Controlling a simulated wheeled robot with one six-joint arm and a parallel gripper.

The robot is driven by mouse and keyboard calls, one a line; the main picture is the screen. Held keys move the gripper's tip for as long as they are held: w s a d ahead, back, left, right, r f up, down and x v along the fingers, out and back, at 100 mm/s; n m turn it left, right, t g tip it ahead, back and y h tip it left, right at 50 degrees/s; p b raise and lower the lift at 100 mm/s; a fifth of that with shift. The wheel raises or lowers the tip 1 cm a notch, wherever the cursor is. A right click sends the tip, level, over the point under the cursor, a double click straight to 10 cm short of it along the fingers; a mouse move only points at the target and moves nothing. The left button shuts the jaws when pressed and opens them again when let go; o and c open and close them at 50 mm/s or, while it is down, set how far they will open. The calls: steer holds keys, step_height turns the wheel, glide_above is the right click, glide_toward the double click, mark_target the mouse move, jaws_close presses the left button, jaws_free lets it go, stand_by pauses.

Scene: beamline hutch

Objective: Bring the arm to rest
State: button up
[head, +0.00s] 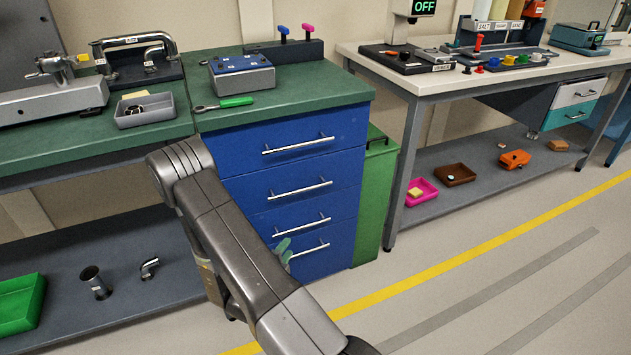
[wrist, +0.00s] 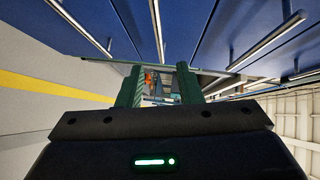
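My arm (head: 225,235) reaches across the front of the blue drawer cabinet (head: 290,185) in the head view, bent at its elbow. My gripper (head: 283,249) is mostly hidden behind the arm there; only its greenish fingertips show before the lower drawers. In the wrist view my gripper (wrist: 160,87) has its two green fingers apart, with nothing held between them. The blue drawer fronts and long bar handles (wrist: 158,30) fill the top of that view.
The green bench top (head: 310,103) holds a blue-topped control box (head: 241,73), a green-handled tool (head: 224,103) and a grey tray (head: 145,110). A green bin (head: 375,200) stands right of the drawers. Open floor with a yellow line (head: 480,243) lies to the right.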

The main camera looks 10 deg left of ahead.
mark_target(304, 226)
steer(key=b+x, duration=0.1)
steer(key=x, duration=1.2)
steer(key=shift+w+d, duration=0.1)
steer(key=shift+s+d+r, duration=0.1)
steer(key=shift+s+d, duration=0.05)
steer(key=shift+s, duration=0.1)
steer(key=shift+s+d+p, duration=0.2)
steer(key=shift+s+p, duration=0.1)
steer(key=shift+s, duration=0.05)
steer(key=shift+w, duration=0.1)
